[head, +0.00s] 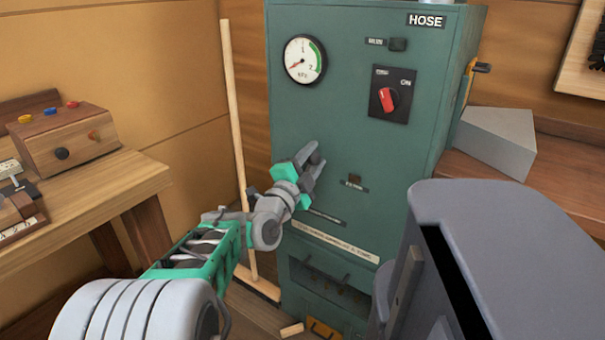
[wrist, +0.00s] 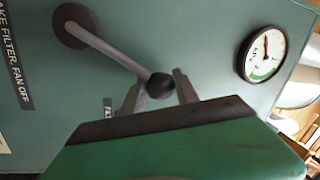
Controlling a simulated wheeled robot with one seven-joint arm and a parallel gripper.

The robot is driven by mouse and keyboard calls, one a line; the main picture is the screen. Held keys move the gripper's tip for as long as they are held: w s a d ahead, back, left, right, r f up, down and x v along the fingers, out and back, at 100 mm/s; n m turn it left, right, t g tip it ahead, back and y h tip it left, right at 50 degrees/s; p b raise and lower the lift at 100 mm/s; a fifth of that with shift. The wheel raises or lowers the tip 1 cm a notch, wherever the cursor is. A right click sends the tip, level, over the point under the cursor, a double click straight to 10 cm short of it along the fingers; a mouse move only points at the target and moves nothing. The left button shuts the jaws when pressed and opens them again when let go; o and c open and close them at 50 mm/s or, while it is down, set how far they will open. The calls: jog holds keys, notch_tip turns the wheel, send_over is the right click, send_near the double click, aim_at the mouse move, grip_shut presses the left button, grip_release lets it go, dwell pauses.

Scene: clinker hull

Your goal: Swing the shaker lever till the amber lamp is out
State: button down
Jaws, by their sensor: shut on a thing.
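The shaker lever (wrist: 112,50) is a grey rod on the green cabinet in the wrist view. It runs from a dark round hub (wrist: 75,26) to a black ball knob (wrist: 160,86). My gripper (wrist: 157,90) is shut on the knob, one finger on each side. In the head view my gripper (head: 314,162) is at the cabinet front, and it hides most of the lever. A small square lamp (head: 355,179) right of my gripper looks dull brown, with no visible glow. A label beneath it is too small to read.
The cabinet (head: 345,110) carries a round gauge (head: 305,59) and a red rotary switch (head: 387,98) marked ON. A wooden pole (head: 236,140) leans at its left. A bench (head: 90,190) with a button box stands left. A large grey casing (head: 500,250) stands close at the right.

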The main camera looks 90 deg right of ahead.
jog(key=shift+s+a+f+m+b, duration=0.15)
jog(key=shift+f+m+b, duration=0.1)
jog(key=shift+m+b, duration=0.25)
jog(key=c, duration=1.1)
grip_release()
jog(key=shift+o, duration=0.8)
jog(key=v, duration=0.7)
jog(key=shift+a, duration=0.35)
